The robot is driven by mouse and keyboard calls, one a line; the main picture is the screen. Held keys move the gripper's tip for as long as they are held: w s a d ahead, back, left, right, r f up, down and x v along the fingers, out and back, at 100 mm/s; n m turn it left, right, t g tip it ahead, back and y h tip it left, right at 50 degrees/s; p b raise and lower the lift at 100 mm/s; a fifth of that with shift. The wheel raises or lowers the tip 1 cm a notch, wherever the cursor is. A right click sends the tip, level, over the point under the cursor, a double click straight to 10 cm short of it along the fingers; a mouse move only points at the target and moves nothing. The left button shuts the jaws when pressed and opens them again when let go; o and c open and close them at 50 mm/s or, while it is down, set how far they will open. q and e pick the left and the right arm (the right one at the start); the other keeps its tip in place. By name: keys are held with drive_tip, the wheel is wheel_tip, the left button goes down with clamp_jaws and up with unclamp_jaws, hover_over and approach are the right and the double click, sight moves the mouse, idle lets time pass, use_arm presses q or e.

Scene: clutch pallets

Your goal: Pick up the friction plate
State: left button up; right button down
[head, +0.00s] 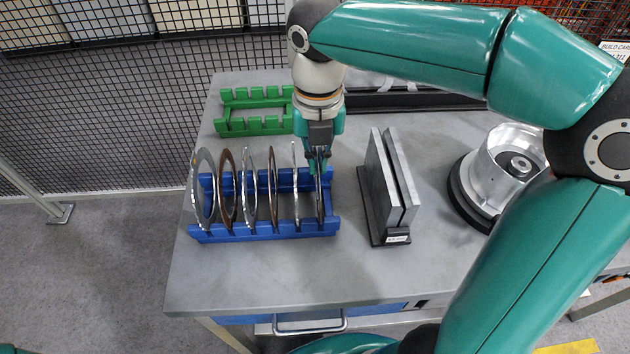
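A blue slotted rack (265,232) stands on the grey table and holds several thin ring plates upright, seen nearly edge-on. Silver plates (203,190) alternate with brown friction plates (228,190); another brown friction plate (272,190) stands mid-rack. The rightmost plate (320,205) looks dark edged, and its top is partly hidden by my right gripper. My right gripper (318,168) points down at this plate's upper edge. Its fingertips are small and overlap the plate, so I cannot tell whether they grip it. My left gripper is not in view.
A green slotted rack (254,112) stands behind the blue one. A dark holder with two upright grey slabs (388,185) is to the right, close by. A silver round housing (508,160) stands further right. The table front is clear.

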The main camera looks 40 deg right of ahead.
drive_tip(key=shift+r, duration=0.1)
idle(0.3)
wheel_tip(320, 180, up, 10)
drive_tip(key=shift+f+p, duration=0.1)
drive_tip(key=shift+p, duration=0.6)
